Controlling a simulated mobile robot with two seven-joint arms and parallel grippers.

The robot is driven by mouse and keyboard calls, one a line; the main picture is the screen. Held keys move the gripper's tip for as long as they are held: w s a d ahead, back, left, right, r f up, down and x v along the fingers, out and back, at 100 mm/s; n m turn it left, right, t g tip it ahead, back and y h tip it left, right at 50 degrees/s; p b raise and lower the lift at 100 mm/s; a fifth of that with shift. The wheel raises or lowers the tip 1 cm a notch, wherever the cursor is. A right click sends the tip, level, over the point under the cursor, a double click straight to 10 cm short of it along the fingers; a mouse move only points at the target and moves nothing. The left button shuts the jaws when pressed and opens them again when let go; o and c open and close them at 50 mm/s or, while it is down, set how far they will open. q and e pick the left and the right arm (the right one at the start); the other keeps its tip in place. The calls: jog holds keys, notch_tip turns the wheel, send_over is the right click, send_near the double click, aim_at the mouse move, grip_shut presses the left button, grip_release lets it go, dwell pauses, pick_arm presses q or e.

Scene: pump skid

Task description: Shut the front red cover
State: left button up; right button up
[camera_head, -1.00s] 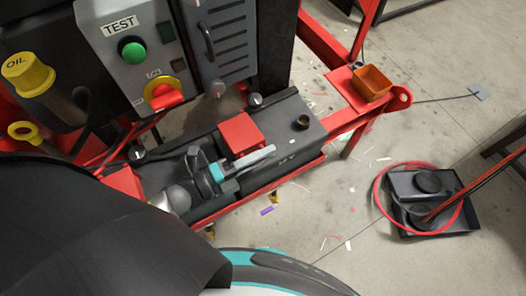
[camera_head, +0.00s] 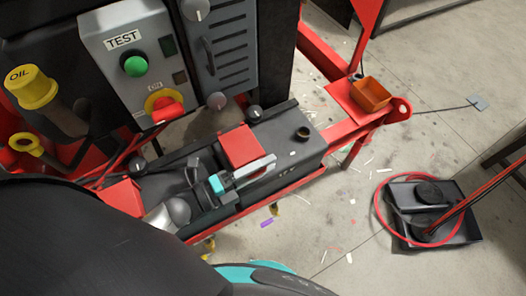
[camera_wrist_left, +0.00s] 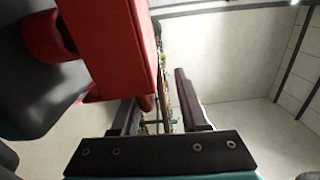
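A red cover (camera_head: 241,145) sits on the dark box (camera_head: 285,140) at the middle of the skid; how far it stands open I cannot tell. My left gripper (camera_head: 262,168) is just in front of this cover, low along the box's near side, with its light grey finger pointing right. In the left wrist view a large red block (camera_wrist_left: 105,45), probably the same cover, fills the upper left. There my left gripper's two dark fingers (camera_wrist_left: 158,105) stand apart with no object clearly between them. Whether a finger touches the cover is unclear. My right gripper is not in view.
A grey TEST panel (camera_head: 122,65) with a green button and a red knob stands behind left. A yellow OIL cap (camera_head: 32,86) is at far left. An orange bin (camera_head: 371,94) sits on the red frame. A black tray (camera_head: 465,235) with a red hose lies on the floor right.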

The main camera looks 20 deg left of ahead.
pick_arm(q)
notch_tip(320, 180, up, 20)
jog(key=p, duration=0.6)
jog(key=shift+p, duration=0.4)
jog(key=shift+f, duration=0.1)
